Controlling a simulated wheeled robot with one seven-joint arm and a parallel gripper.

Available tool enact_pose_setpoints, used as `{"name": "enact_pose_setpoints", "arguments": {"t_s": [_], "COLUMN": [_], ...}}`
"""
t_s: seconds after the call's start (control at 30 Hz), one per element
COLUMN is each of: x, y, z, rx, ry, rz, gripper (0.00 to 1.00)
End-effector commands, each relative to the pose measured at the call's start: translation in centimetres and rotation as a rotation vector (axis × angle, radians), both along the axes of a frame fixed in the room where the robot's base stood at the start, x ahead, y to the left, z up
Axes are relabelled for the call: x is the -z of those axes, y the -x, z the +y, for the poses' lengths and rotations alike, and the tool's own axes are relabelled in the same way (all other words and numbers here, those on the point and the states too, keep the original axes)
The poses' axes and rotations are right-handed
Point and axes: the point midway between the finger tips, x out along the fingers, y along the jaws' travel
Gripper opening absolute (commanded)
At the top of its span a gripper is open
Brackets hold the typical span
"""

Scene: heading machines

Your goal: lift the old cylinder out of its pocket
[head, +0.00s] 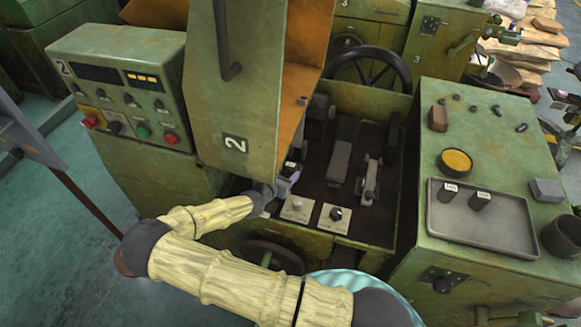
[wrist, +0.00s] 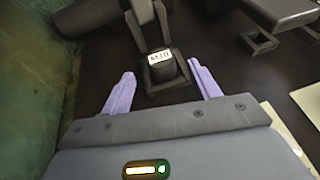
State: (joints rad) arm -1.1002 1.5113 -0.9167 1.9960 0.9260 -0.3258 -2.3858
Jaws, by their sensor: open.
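The old cylinder (wrist: 162,72) is a short dark cylinder with a white label on top that seems to read M10. It sits in a dark block-like pocket (wrist: 158,88) inside the machine. My gripper (wrist: 160,69) is open, its two lilac fingers on either side of the cylinder with a visible gap to each. I cannot tell how deep the fingertips are beside it. In the head view, my gripper (head: 290,172) is partly hidden by the machine's raised door, and the old cylinder is hidden.
A grey tray (head: 505,235) on the right cabinet holds two dark labelled cylinders (head: 464,196). The green door (head: 222,100) marked 2 stands close beside my arm. Two pale knob plates (head: 315,212) lie near the machine's front edge. Dark fixtures (head: 366,180) fill the bay.

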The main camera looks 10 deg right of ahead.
Motion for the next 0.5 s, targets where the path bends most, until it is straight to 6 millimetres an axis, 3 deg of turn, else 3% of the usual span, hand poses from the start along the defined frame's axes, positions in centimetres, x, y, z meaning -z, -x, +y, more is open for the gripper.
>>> {"name": "enact_pose_setpoints", "arguments": {"t_s": [0.2, 0.5], "x": [0.8, 1.1], "y": [-1.7, -2.0], "z": [-1.7, -1.8], "rx": [0.001, 0.000], "ry": [0.000, 0.001], "rz": [0.002, 0.001], "gripper": [0.61, 0.61]}}
